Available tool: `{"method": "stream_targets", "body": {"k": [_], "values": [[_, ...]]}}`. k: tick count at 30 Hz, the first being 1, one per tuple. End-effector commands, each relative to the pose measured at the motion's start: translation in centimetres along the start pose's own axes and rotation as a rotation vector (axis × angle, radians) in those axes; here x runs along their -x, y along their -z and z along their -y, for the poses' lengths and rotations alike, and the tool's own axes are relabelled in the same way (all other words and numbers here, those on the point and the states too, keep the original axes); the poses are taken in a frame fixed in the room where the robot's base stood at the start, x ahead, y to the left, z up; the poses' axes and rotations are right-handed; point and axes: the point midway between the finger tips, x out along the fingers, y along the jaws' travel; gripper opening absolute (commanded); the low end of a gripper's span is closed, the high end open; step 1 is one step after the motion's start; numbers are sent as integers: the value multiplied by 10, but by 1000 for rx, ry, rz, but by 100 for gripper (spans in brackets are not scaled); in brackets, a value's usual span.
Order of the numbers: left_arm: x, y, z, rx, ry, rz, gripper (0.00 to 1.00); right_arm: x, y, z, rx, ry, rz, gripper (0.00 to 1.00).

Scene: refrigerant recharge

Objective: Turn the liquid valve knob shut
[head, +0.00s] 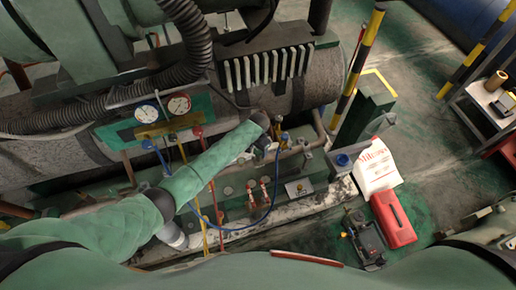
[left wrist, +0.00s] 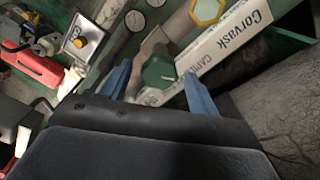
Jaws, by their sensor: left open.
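In the left wrist view a green knob (left wrist: 158,72) with a pale mark on its edge shows between the two blue fingers of my left gripper (left wrist: 157,74). The fingers are apart, one on each side of it; I cannot tell whether either touches it. A yellow six-sided knob (left wrist: 207,10) is at the top edge. No label shows which one is the liquid valve knob. In the head view my left gripper (head: 272,138) is beside the pipework at the front of the machine, and it largely hides the knobs there. My right gripper is not in view.
A pale lettered plate (left wrist: 230,42) lies close to the fingers. A white bag (head: 376,168), red case (head: 393,218) and small pump (head: 362,238) stand on the floor at right.

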Motion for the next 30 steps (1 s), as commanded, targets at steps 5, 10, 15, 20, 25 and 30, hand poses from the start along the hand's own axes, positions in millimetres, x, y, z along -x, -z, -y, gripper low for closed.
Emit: {"method": "stream_targets", "body": {"k": [5,10,15,20,25,30], "values": [[0,0,0,0,0,0,51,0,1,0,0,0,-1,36],[0,0,0,0,0,0,18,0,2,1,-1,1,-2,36],[0,0,0,-4,0,0,16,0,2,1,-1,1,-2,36],[0,0,0,-35,0,0,16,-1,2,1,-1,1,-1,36],[0,0,0,-118,-1,0,16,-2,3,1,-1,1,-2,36],[-1,0,0,-252,1,0,16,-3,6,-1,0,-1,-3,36]]}}
